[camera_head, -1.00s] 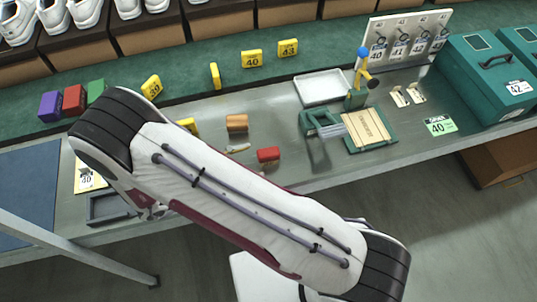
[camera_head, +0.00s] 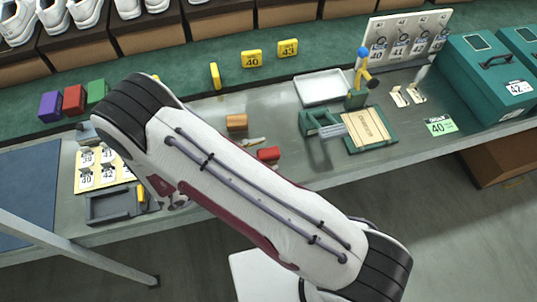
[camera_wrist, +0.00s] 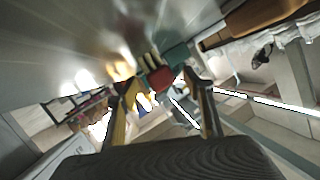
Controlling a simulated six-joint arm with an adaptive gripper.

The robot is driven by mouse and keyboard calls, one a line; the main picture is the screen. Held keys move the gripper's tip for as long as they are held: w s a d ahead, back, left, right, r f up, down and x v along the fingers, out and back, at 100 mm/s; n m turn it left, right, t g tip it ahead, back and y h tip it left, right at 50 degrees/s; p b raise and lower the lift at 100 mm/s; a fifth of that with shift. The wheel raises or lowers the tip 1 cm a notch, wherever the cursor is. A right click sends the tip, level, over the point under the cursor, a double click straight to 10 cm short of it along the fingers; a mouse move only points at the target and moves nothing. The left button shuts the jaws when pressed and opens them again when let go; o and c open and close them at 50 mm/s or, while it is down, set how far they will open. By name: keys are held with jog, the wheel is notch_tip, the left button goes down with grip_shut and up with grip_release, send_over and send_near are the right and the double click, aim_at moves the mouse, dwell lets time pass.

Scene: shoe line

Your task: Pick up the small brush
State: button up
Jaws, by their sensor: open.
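A small, thin, pale item with a tan end, which looks like the small brush (camera_head: 250,141), lies on the grey bench between a brown block (camera_head: 237,122) and a red block (camera_head: 268,153) in the head view. It is too small there for me to make out bristles. In the wrist view my gripper (camera_wrist: 160,85) has its two fingers spread with nothing held between them. A red thing (camera_wrist: 160,79) shows blurred beyond the fingertips. My forearm hides most of my gripper in the head view, and I cannot pick out the brush in the wrist view.
A white tray (camera_head: 322,88) and a green fixture with a slatted wooden pad (camera_head: 367,130) stand right of the blocks. A number card (camera_head: 88,181) and a dark grey tray (camera_head: 108,207) lie at left. Teal boxes (camera_head: 484,75) stand at far right.

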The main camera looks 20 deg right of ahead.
aim_at(261, 155)
dwell(0.3)
jog(key=c, duration=1.4)
jog(key=shift+r, duration=0.2)
jog(key=shift+r, duration=4.8)
